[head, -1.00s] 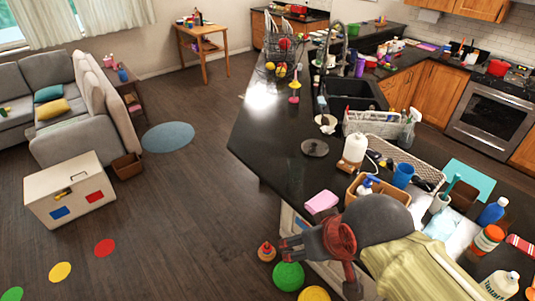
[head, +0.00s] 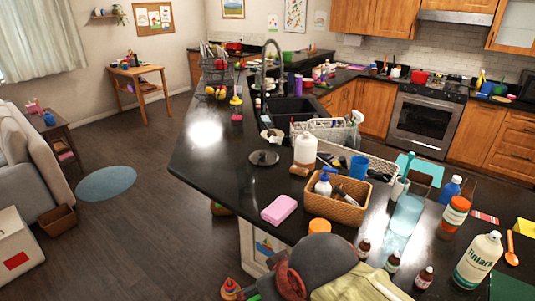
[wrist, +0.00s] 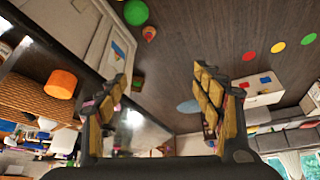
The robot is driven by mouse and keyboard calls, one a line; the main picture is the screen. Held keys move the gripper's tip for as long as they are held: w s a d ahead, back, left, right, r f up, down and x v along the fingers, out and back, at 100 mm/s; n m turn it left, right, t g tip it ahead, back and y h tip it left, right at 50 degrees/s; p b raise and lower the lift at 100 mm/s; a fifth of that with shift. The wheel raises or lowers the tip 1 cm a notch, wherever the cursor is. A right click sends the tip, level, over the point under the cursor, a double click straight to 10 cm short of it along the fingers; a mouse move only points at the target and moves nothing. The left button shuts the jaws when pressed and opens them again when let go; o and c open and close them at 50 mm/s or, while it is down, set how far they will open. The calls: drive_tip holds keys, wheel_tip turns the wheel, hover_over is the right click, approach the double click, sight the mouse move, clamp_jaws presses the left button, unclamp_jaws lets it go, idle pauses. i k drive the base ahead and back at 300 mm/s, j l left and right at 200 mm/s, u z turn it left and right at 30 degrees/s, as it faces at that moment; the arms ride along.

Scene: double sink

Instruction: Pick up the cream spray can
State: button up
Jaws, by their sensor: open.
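A cream can with a white cap and dark lettering (head: 478,258), which looks like the spray can, stands upright at the near right of the dark counter in the head view. I cannot make it out in the wrist view. My gripper (wrist: 162,88) is open and empty in the wrist view, with its yellow-padded fingers spread apart. In the head view my arm's end is at the bottom centre, left of the can and apart from it; its fingertips are not clear there.
Small brown bottles (head: 393,262) stand between my arm and the can. An orange-and-white jar (head: 455,213) and an orange spoon (head: 511,248) are near the can. A wicker basket (head: 335,207) and pink block (head: 279,209) lie farther left. The counter's left stretch is mostly clear.

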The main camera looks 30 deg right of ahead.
sight(483, 253)
drive_tip(key=z, duration=0.45)
drive_tip(key=k+l+z, duration=0.1)
drive_tip(key=z, duration=0.35)
drive_tip(key=l+z, duration=0.15)
drive_tip(key=z, duration=0.3)
drive_tip(key=l+z, duration=0.15)
drive_tip(key=z, duration=0.3)
drive_tip(key=l+z, duration=0.1)
drive_tip(key=z, duration=0.35)
